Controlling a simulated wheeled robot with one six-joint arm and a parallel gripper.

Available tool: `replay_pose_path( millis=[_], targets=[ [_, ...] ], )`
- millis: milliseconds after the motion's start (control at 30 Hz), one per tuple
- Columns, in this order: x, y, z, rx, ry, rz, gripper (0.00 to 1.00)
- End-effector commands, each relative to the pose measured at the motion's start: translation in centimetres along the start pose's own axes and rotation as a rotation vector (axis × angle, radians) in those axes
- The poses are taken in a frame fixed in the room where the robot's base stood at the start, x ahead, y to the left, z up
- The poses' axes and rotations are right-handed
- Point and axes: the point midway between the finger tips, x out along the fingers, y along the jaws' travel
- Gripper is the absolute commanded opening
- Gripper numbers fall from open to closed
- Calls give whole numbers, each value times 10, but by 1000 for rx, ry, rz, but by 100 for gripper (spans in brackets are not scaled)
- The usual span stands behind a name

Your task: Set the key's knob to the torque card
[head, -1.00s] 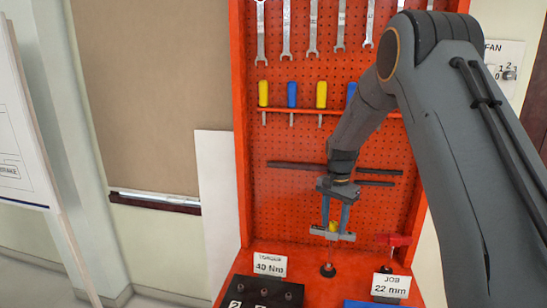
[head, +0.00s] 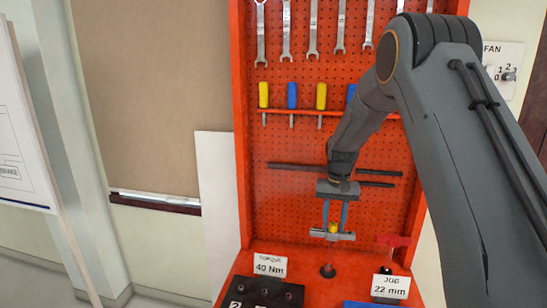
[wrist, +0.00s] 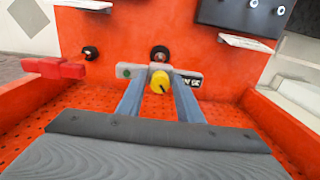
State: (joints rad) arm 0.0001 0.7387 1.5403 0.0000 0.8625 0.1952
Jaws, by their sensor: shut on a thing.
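The key is a grey crossbar (head: 318,236) with a yellow knob (wrist: 158,82) at its middle. My gripper (head: 334,230) is shut on the key, one finger on each side of the knob. The key appears to be held above the red bench. In the wrist view, the crossbar has a green dot on its left part and a small white and dark marking on its right. A dark mark shows on the knob, but I cannot read its setting. The torque card (head: 270,265) reads 40 Nm.
A job card (head: 390,286) reads 22 mm. A black block with several studs (head: 262,293) stands at the front left. A round dark fitting (head: 328,270) is on the bench below the key. A red piece (head: 394,241) is to the right. A tool pegboard (head: 290,145) rises behind.

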Motion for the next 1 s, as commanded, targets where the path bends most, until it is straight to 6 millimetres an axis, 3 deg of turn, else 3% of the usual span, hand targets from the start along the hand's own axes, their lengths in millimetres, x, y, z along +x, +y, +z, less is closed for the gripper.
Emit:
replay_pose_path(
  millis=[433,800,1000],
  targets=[
    [0,0,0,35,0,0,20],
    [0,0,0,481,-1,0,27],
    [0,0,0,599,-1,0,29]
  ],
)
